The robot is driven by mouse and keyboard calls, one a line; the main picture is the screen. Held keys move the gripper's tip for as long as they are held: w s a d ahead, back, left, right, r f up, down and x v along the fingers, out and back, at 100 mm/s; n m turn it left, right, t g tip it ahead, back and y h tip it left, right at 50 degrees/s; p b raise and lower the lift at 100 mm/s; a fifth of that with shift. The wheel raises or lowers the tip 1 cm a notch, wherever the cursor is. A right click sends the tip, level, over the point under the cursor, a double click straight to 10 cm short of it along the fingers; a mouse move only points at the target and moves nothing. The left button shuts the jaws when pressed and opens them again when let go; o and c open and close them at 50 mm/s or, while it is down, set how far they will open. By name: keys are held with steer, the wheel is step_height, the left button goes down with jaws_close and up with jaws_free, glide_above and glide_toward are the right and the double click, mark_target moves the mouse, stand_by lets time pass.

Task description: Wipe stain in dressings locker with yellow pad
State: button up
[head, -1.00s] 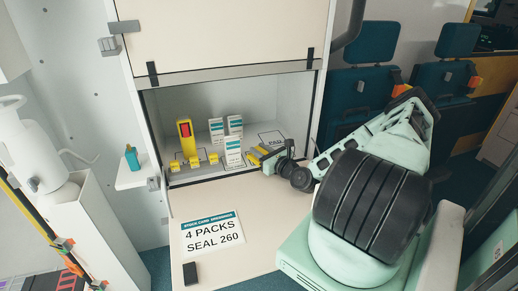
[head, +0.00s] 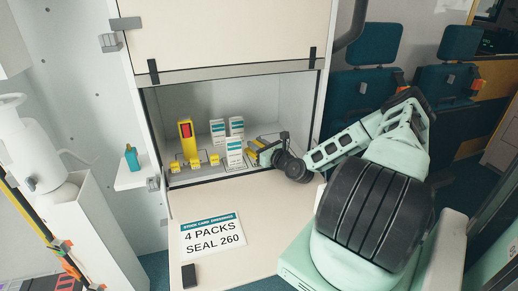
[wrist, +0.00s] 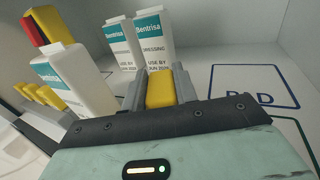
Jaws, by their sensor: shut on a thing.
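My gripper (head: 253,147) reaches into the right part of the dressings locker (head: 272,103). It is shut on the yellow pad (wrist: 160,88), which shows between the two fingers in the wrist view. White dressing packs with teal bands stand just beyond and to the left of it; the nearest pack (wrist: 66,80) is left of the fingers, and others (wrist: 154,46) stand behind the pad. I cannot make out a stain in either view; the floor under the gripper is hidden.
A yellow holder with a red front (head: 186,134) and several small yellow seals (head: 196,162) stand left in the locker. An outlined square marked PAD (wrist: 255,88) lies bare at right. A stock card (head: 212,234) and a black object (head: 189,274) lie on the lowered flap (head: 270,215).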

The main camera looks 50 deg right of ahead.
steer(key=shift+w+d+f+b, duration=0.15)
steer(key=shift+w+d, duration=0.15)
steer(key=shift+w, duration=0.15)
steer(key=shift+w+d+r+b, duration=0.15)
steer(key=shift+w+d, duration=0.1)
steer(key=shift+w, duration=0.15)
steer(key=shift+r+p, duration=1.9)
steer(key=shift+r, duration=1.15)
steer(key=shift+r+p, duration=0.9)
steer(key=shift+r, duration=0.6)
steer(key=shift+w, duration=0.15)
